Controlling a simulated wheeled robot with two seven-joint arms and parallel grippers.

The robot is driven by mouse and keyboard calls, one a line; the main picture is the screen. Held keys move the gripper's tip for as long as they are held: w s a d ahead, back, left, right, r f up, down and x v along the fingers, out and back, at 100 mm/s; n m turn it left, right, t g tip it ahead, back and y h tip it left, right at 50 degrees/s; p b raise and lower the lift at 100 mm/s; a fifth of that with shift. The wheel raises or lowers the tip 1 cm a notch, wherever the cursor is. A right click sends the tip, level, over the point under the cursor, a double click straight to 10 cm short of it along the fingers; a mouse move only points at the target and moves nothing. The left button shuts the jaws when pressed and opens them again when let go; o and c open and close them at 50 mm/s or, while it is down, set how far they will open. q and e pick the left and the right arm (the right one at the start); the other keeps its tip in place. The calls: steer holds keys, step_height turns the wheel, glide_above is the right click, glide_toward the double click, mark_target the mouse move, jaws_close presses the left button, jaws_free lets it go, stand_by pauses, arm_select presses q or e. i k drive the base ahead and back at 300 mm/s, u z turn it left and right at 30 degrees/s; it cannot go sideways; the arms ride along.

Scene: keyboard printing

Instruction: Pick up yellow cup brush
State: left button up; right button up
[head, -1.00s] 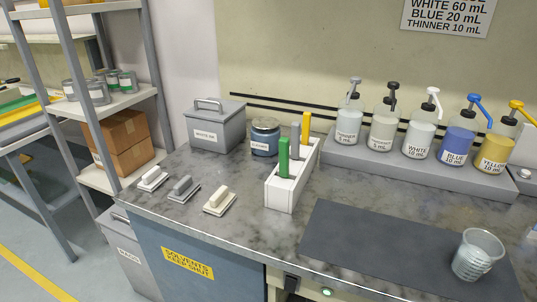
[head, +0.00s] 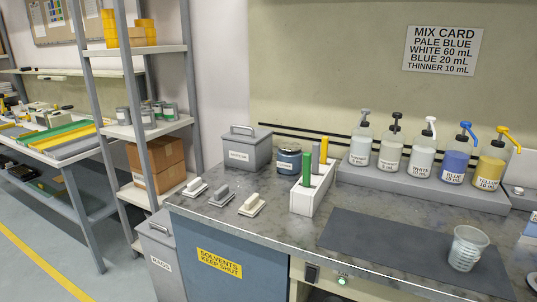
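A white holder (head: 301,203) stands on the grey marbled bench in the head view. Several upright handles stick up from it: a green one (head: 306,171) in front, a grey one (head: 315,158) behind it, and a yellow one (head: 323,151) at the back. The yellow handle is the likely cup brush; its lower part is hidden in the holder and partly behind the grey one. Neither of my grippers is in view.
Pump bottles (head: 421,160) stand on a raised grey step (head: 400,184) at the right. A clear beaker (head: 467,249) sits on a dark mat (head: 385,240). A lidded grey box (head: 246,151), a jar (head: 288,160) and several small blocks (head: 219,194) stand to the holder's left.

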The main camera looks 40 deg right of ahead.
mark_target(324, 143)
steer(key=u, duration=0.2)
steer(key=i, duration=0.9)
steer(key=z, duration=0.15)
